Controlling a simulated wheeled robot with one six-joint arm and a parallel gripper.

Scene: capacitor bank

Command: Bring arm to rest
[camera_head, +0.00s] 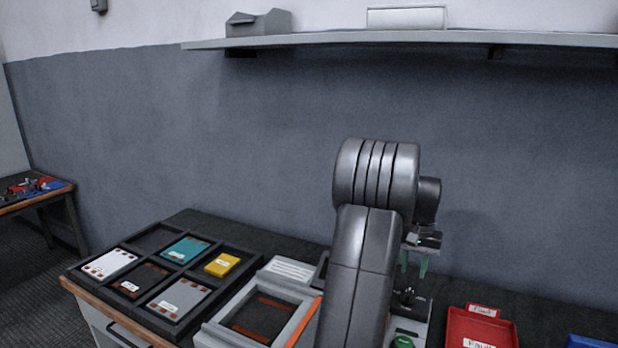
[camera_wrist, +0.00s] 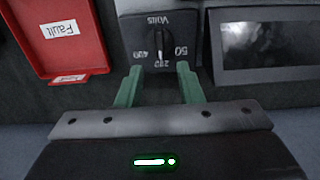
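My gripper (camera_wrist: 159,72) has two green fingers, spread apart with nothing held between them. In the wrist view they point at a dark panel with a Volts selector dial (camera_wrist: 158,38), seen upside down. I cannot tell how far the fingertips are from the panel. In the head view, my grey arm (camera_head: 372,230) rises over the bench, and the gripper (camera_head: 414,266) hangs behind it, partly hidden, above the tester.
A red Fault tray (camera_head: 482,325) stands right of the arm; it also shows in the wrist view (camera_wrist: 88,62). A black compartment tray (camera_head: 228,309) with several coloured modules lies left, beside a grey fixture (camera_head: 222,331). A wall shelf (camera_head: 330,39) runs above.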

